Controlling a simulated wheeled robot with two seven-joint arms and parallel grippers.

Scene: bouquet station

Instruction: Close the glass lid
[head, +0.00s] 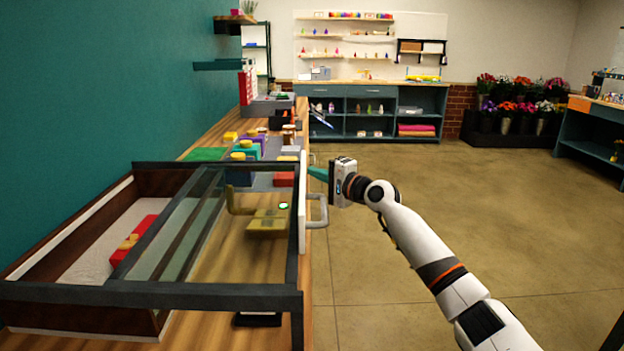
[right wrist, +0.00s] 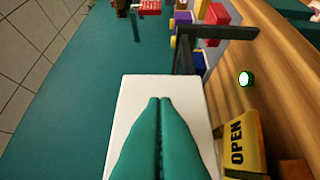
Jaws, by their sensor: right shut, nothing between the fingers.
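The glass lid (head: 185,240) is a clear pane in a dark frame, at the lower left of the head view. It reaches out to the right of a wood-walled case (head: 95,212), leaving part of the case uncovered. A white panel (head: 302,200) with a grey handle (head: 320,211) is at the lid's right side. My right gripper (head: 314,172) is shut and empty, its teal fingers pointing left beside this panel. In the right wrist view the shut fingertips (right wrist: 160,98) overlap the white panel (right wrist: 140,90); contact is unclear. My left gripper is not in view.
A red block (head: 140,238) lies in the case. Several coloured blocks stand farther along the wooden counter (head: 215,132). The floor (head: 430,200) to the right is clear.

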